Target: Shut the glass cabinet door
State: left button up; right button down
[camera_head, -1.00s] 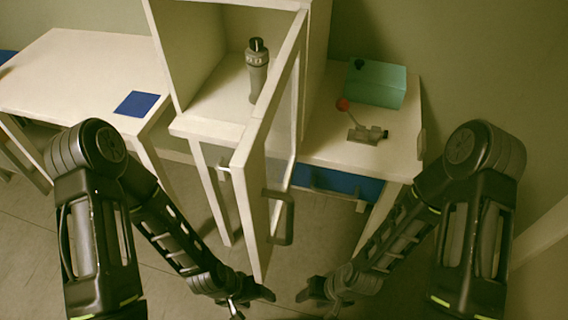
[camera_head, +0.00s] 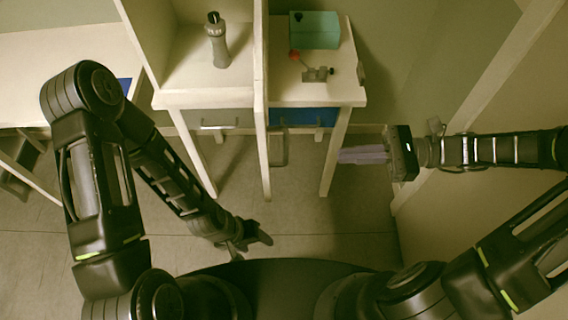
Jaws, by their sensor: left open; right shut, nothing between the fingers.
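The cabinet (camera_head: 141,40) stands at the top with its glass door (camera_head: 262,120) open. The door juts out toward me and is seen nearly edge-on, so its glass pane barely shows. Its grey handle (camera_head: 279,148) is on the door's right face. A grey bottle (camera_head: 217,45) stands upright inside the cabinet. My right gripper (camera_head: 346,156) is shut and empty, pointing left, to the right of the door handle and apart from it. My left gripper (camera_head: 252,244) is open and empty, below the door's near end in the picture.
A side table right of the cabinet holds a teal box (camera_head: 316,30) and a small grey device with a red ball (camera_head: 295,56). A blue drawer (camera_head: 303,117) is under it. Another table (camera_head: 50,55) stands left. The floor between the grippers is clear.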

jog(key=shift+s+r+g+y, duration=0.3)
jog(key=shift+r+y, duration=0.1)
jog(key=shift+r, duration=0.35)
jog(key=shift+a, duration=0.15)
send_over(284, 157)
jog(key=s, duration=0.3)
jog(key=shift+s, duration=0.1)
jog(key=shift+a, duration=0.2)
